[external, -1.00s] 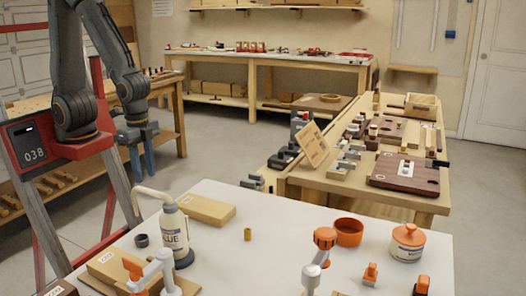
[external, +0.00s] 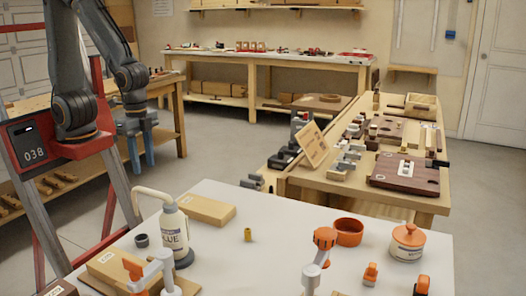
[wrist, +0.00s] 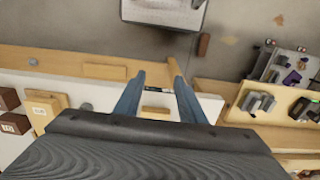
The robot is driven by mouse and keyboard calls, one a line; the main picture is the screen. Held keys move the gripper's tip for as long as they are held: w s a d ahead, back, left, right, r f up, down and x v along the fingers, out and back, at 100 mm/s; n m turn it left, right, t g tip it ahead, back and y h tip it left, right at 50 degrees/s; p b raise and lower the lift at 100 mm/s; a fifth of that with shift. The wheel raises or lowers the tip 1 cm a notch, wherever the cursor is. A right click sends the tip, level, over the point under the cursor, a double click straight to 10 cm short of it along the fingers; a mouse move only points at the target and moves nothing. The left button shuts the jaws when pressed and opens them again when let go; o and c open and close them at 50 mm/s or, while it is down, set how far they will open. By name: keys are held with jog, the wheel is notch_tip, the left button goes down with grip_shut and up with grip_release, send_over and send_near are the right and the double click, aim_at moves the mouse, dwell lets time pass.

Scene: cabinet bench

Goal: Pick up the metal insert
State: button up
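A small brass-coloured cylinder (external: 247,234) stands upright on the white tabletop (external: 215,270) and looks like the metal insert. I cannot make out the brass cylinder for sure in the wrist view.
A dark ring (external: 141,240), an orange bowl (external: 349,232), an orange-lidded jar (external: 407,242) and orange-capped tools stand on the white table. A wooden bench (external: 430,203) with dark blocks lies behind it. The tabletop around the cylinder is mostly clear.

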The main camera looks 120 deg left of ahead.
jog(key=w+d+t, duration=0.1)
jog(key=w+t, duration=0.1)
jog(key=w, duration=0.4)
jog(key=w+d+t+p, duration=0.1)
jog(key=w+t, duration=0.1)
jog(key=w, duration=0.4)
jog(key=w+d+f+t, duration=0.1)
jog(key=w+t, duration=0.1)
jog(key=w, duration=0.3)
jog(key=shift+w+t, duration=0.3)
jog(key=shift+w, duration=0.1)
jog(key=w+d+r+t+p, duration=0.2)
jog(key=w+t, duration=0.4)
jog(key=w, duration=0.5)
send_near(242, 237)
jog(key=shift+w+d+r+t, duration=0.15)
jog(key=shift+w+r+t, duration=0.05)
jog(key=shift+w+r, duration=0.3)
jog(key=shift+w+d+r+t, duration=0.2)
jog(key=shift+w+r, duration=0.15)
jog(key=shift+r, duration=0.2)
jog(key=shift+w+f, duration=0.2)
jog(key=shift+f, duration=0.2)
jog(key=x, duration=0.2)
jog(key=p+x, duration=0.1)
jog(key=x, duration=0.4)
jog(key=shift+w+a, duration=0.25)
grip_shut()
